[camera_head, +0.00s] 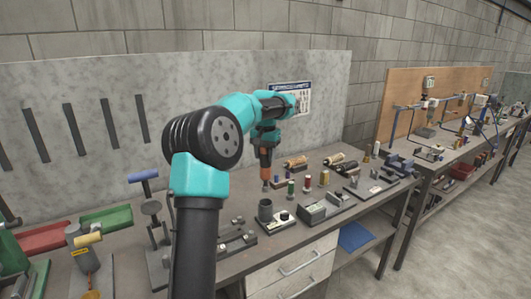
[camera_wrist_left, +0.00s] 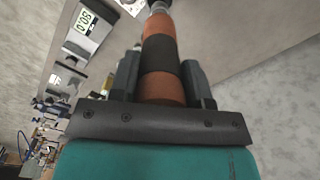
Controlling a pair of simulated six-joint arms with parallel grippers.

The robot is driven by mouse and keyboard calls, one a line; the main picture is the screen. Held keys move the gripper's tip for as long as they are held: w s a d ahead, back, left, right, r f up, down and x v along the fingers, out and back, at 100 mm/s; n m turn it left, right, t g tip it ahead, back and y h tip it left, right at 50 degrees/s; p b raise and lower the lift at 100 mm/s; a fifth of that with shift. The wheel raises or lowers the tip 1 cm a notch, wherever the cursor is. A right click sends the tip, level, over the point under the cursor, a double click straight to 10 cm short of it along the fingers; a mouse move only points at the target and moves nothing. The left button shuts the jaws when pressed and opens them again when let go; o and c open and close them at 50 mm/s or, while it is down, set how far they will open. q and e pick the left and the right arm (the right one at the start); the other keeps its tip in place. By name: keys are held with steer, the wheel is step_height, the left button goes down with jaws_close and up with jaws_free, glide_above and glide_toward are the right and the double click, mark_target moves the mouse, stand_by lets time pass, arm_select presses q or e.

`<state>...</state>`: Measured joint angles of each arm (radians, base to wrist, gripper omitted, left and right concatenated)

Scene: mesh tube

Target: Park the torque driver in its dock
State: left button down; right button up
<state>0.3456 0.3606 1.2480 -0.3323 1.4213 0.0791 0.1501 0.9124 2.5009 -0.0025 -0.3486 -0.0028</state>
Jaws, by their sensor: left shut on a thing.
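The torque driver (camera_head: 265,168) has an orange and black banded handle and hangs upright, tip down, above the bench. My left gripper (camera_head: 265,147) is shut around its handle. In the left wrist view the driver (camera_wrist_left: 160,50) sits between the two fingers of my left gripper (camera_wrist_left: 160,80), its far end reaching out at the top. A dark upright cup (camera_head: 265,211) on the bench, just below the driver, looks like the dock; I cannot tell for sure. The driver appears apart from the cup. My right gripper is not in view.
A grey box (camera_head: 312,212) stands right of the cup. Several small coloured spools, including a red one (camera_head: 307,183), stand behind it. A device with a digit display (camera_wrist_left: 84,22) shows in the left wrist view. A slotted panel (camera_head: 90,110) rises behind the bench.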

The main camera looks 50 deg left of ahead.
mark_target(265, 179)
arm_select(q)
steer(key=shift+f, duration=5.15)
stand_by(2.8)
